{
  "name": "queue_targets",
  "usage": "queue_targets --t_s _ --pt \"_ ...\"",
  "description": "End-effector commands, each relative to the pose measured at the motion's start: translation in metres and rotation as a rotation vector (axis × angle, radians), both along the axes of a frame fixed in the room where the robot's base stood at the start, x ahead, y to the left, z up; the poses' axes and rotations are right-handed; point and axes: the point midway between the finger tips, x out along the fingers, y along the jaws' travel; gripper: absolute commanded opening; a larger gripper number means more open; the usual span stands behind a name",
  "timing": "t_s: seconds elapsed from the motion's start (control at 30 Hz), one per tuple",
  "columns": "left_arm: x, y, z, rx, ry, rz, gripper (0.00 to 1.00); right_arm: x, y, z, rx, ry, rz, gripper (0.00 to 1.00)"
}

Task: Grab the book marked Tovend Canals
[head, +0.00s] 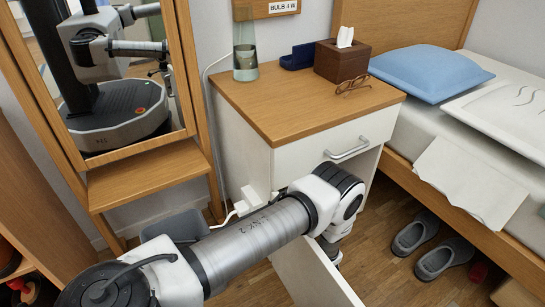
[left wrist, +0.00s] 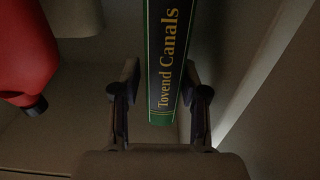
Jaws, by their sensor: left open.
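The book marked Tovend Canals (left wrist: 166,55) shows in the left wrist view, its dark spine edged in green with gold lettering. My left gripper (left wrist: 160,100) is open, with one finger on each side of the lower end of the spine. I see a gap beside each finger, and the book is not gripped. In the head view the left arm reaches down to the lower front of the bedside cabinet (head: 255,155). The book is hidden there, and the fingertips cannot be made out. My right gripper is not in view.
A red object with a dark end (left wrist: 25,50) lies left of the gripper, and a pale panel (left wrist: 265,75) rises on the right. A white door panel (head: 315,275) stands open below the arm. Glasses (head: 353,86) and a tissue box (head: 341,62) stand on top.

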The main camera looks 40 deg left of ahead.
Motion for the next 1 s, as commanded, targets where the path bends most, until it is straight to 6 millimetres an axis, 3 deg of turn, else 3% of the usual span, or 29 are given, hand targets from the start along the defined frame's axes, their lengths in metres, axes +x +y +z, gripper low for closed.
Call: queue_targets --t_s 0.13,0.27,0.47,0.5,0.6,0.63,1.0 --pt "0.004 0.027 -0.002 -0.001 -0.002 0.004 0.44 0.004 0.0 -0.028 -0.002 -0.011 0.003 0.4" --pt "0.009 0.044 0.002 -0.001 0.0 0.003 0.44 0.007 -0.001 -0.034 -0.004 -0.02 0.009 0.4" --pt "0.011 0.046 0.005 -0.001 0.0 0.0 0.44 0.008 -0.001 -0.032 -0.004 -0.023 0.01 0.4" --pt "0.01 0.046 0.005 0.0 0.0 0.0 0.4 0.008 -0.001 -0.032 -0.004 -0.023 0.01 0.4" --pt "0.01 0.045 0.005 0.0 0.0 0.0 0.05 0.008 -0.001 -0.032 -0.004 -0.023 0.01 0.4" --pt "0.01 0.045 0.005 0.0 0.0 0.0 0.0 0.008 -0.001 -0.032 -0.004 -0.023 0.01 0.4" --pt "0.011 0.046 0.007 0.001 -0.001 0.0 0.0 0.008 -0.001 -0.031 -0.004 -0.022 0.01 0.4"
